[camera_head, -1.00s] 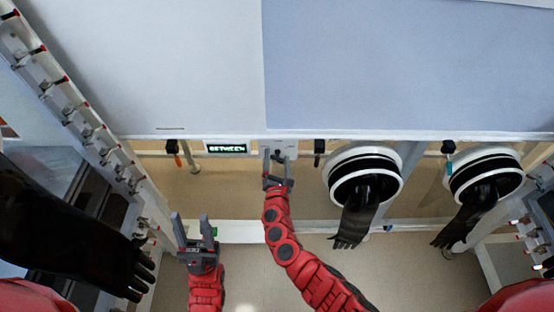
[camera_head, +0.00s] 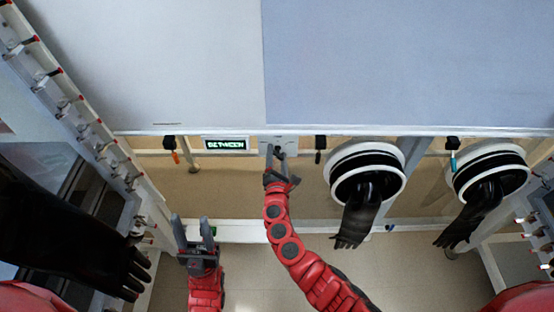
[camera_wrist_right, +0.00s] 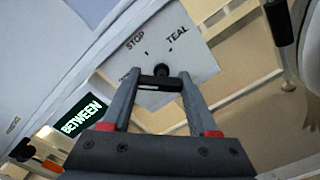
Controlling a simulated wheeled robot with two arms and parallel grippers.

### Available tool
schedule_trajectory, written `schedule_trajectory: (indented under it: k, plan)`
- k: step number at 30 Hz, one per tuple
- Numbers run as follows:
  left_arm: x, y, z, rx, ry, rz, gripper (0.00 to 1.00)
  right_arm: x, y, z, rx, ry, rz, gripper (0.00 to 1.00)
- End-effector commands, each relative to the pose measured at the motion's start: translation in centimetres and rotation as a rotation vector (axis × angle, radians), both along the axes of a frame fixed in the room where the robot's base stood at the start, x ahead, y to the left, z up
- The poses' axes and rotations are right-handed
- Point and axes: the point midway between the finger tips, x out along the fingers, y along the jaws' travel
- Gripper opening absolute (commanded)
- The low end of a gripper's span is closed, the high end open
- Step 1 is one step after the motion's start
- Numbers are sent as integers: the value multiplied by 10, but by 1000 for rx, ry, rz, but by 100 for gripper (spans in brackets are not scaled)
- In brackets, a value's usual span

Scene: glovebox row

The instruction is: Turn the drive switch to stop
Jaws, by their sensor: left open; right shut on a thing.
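The drive switch (camera_wrist_right: 162,71) is a dark knob with a short black bar on a pale plate (camera_wrist_right: 190,55) marked STOP and TEAL; a third label is partly hidden by my finger. My right gripper (camera_wrist_right: 159,88) is shut on the switch's bar, one finger at each end. In the head view, my right gripper (camera_head: 277,163) is at the plate under the cabinet edge. A display (camera_head: 225,144) left of the plate reads BETWEEN. My left gripper (camera_head: 193,226) is open and empty, low and left, away from the panel.
Black gloves hang from two round white ports (camera_head: 367,170) on the right. Another black glove (camera_head: 75,225) reaches in at the left. Small hanging handles, one with an orange tip (camera_head: 172,148), flank the display. The floor below is clear.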

Motion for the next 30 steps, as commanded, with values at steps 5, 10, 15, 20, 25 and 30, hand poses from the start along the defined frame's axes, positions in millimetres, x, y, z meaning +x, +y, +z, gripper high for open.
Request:
schedule_trajectory:
  k: [5,10,15,20,25,30]
  plan:
    - [0,0,-19,0,0,0,50,0,0,-2,120,-4,0,4]
    - [0,0,-29,0,0,0,50,0,-1,-2,208,-2,-2,4]
    - [0,0,-34,0,0,0,50,0,-1,0,263,-2,-1,4]
    - [0,0,-35,0,0,0,50,0,0,1,284,-1,0,4]
    - [0,0,-35,0,0,0,50,0,0,1,286,-1,-1,4]
    - [0,0,-35,0,0,0,50,0,0,1,286,-1,-1,4]
